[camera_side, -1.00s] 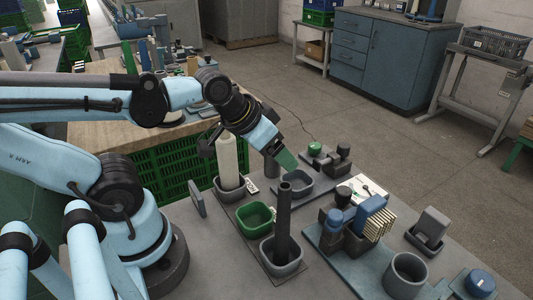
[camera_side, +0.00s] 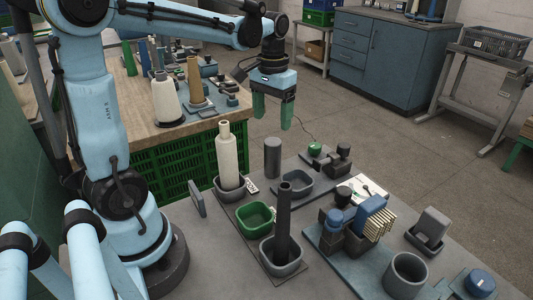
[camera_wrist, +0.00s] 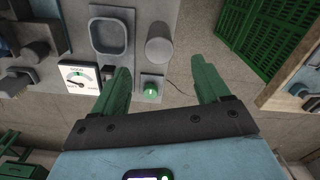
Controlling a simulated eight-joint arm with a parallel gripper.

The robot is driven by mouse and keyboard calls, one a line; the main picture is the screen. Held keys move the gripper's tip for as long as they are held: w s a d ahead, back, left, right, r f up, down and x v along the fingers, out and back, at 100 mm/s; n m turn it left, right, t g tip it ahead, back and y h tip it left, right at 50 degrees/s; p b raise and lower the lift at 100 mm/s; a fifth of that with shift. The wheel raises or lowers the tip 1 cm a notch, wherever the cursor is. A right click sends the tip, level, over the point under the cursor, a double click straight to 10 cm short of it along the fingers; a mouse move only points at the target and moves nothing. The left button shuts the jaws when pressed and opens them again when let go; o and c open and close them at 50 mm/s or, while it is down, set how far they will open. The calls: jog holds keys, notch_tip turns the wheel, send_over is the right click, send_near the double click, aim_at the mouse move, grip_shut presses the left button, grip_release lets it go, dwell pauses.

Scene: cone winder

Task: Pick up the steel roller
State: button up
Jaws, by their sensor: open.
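A plain grey upright cylinder, which looks like the steel roller (camera_side: 272,158), stands near the far edge of the grey bench, between the cream cone and an empty grey tray. In the wrist view the roller (camera_wrist: 159,50) shows from above, just beyond the gap between the fingertips. My gripper (camera_side: 273,116) points down with its green fingers above the roller, apart from it. The fingers are open and empty, and they also show in the wrist view (camera_wrist: 160,67).
A cream cone (camera_side: 229,155) stands left of the roller, and an empty grey tray (camera_side: 314,186) is at its right front. A tall dark tube (camera_side: 284,215) rises from another tray. A green knob (camera_side: 315,148) sits to the right. A green crate (camera_side: 180,165) is behind.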

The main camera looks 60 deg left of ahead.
aim_at(271, 155)
notch_tip(271, 155, down, 7)
jog(key=shift+r, duration=0.15)
jog(key=shift+s+d+f, duration=0.1)
jog(key=shift+f, duration=1.25)
jog(key=shift+s+d+f, duration=0.1)
jog(key=shift+f, duration=1.2)
jog(key=shift+c, duration=0.3)
jog(key=c, duration=1.2)
